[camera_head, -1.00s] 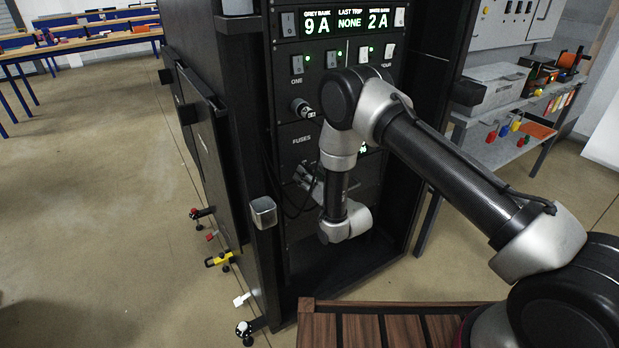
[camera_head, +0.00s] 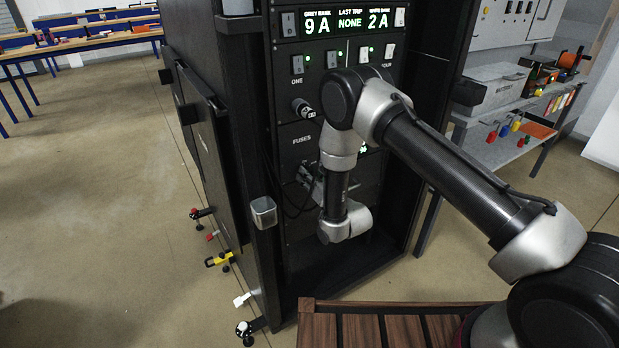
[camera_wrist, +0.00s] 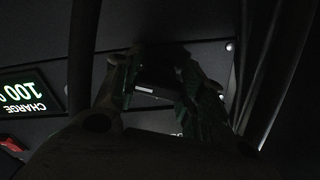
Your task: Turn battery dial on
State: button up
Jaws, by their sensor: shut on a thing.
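My gripper (camera_wrist: 160,88) is shut on a dark block-like knob (camera_wrist: 158,72), which appears to be the battery dial, in the wrist view. One finger lies on each side of it, and a short pale mark shows on its near part. The picture is very dark, so the dial's exact angle is hard to tell. In the head view, my gripper (camera_head: 308,178) is at the lower rack panel, partly behind my wrist, and the dial is hidden.
The black rack (camera_head: 290,240) has lit readouts (camera_head: 349,22) at the top and a FUSES panel below. Its open door (camera_head: 205,150) stands at the left. Dark cables hang beside my gripper. A shelf with boxes (camera_head: 495,88) is at the right.

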jog(key=n, duration=0.6)
jog(key=shift+d, duration=0.15)
jog(key=n, duration=0.5)
jog(key=shift+w+n, duration=0.1)
jog(key=shift+n, duration=0.2)
jog(key=n, duration=0.5)
jog(key=shift+d, duration=0.1)
jog(key=n, duration=0.5)
jog(key=shift+r+n, duration=0.15)
jog(key=shift+n, duration=0.25)
jog(key=o, duration=1)
